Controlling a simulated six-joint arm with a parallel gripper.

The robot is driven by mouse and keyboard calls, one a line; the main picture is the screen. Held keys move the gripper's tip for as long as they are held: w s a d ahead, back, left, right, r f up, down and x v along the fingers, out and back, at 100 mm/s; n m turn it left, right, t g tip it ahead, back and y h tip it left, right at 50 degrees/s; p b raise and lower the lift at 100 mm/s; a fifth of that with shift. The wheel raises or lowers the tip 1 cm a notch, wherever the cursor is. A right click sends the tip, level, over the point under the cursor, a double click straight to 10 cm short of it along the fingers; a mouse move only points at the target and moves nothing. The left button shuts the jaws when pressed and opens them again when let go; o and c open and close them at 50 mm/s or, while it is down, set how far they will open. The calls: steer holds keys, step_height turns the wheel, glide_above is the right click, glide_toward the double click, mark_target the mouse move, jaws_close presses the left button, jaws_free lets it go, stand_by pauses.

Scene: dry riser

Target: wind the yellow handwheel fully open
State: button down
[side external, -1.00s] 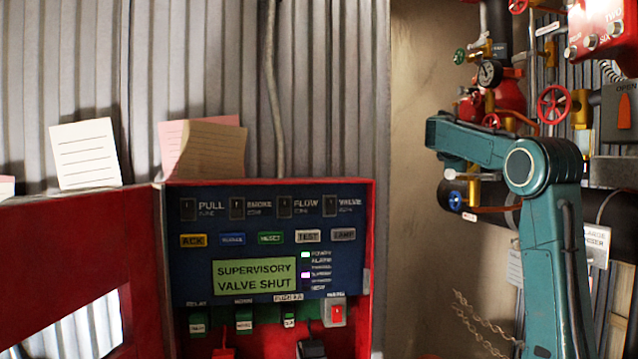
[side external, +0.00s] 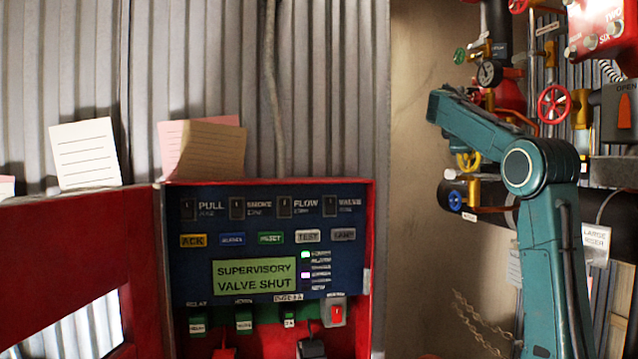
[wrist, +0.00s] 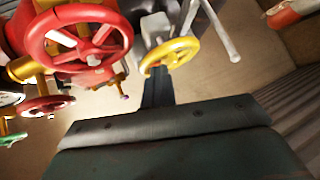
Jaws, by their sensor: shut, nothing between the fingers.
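The yellow handwheel (side external: 468,160) shows just below my forearm in the side view, partly covered by it. In the wrist view the yellow handwheel (wrist: 170,57) is at upper centre, with its rim and spokes in sight. My gripper (wrist: 157,88) shows as a narrow dark shape pointing toward the wheel's near rim. It is shut and empty. In the picture its tip lies close below the rim; I cannot tell whether they touch. In the side view my gripper is not clearly visible. The panel display (side external: 254,275) reads "SUPERVISORY VALVE SHUT".
A large red handwheel (wrist: 82,38) stands left of the yellow one in the wrist view, with a smaller red wheel (wrist: 48,103) below. A grey lever (wrist: 218,30) is on the right. A gauge (side external: 489,73) and a blue-centred fitting (side external: 455,201) flank my forearm.

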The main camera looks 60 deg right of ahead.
mark_target(466, 168)
steer(key=w+d+f, duration=0.1)
steer(key=d, duration=0.1)
steer(key=w+d+f, duration=0.1)
steer(key=w, duration=0.1)
steer(key=shift+d+f, duration=0.35)
steer(key=shift+f, duration=0.05)
steer(key=shift+s+a+f, duration=0.15)
steer(key=shift+f, duration=0.3)
steer(key=shift+s+a+f, duration=0.15)
steer(key=shift+f, duration=0.25)
steer(key=shift+s+a+f, duration=0.3)
steer(key=shift+s+a, duration=0.1)
steer(key=shift+a, duration=0.05)
steer(key=shift+s+a+f, duration=0.1)
steer(key=shift+s+a, duration=0.25)
steer(key=shift+w+a, duration=1.45)
steer(key=shift+w, duration=0.15)
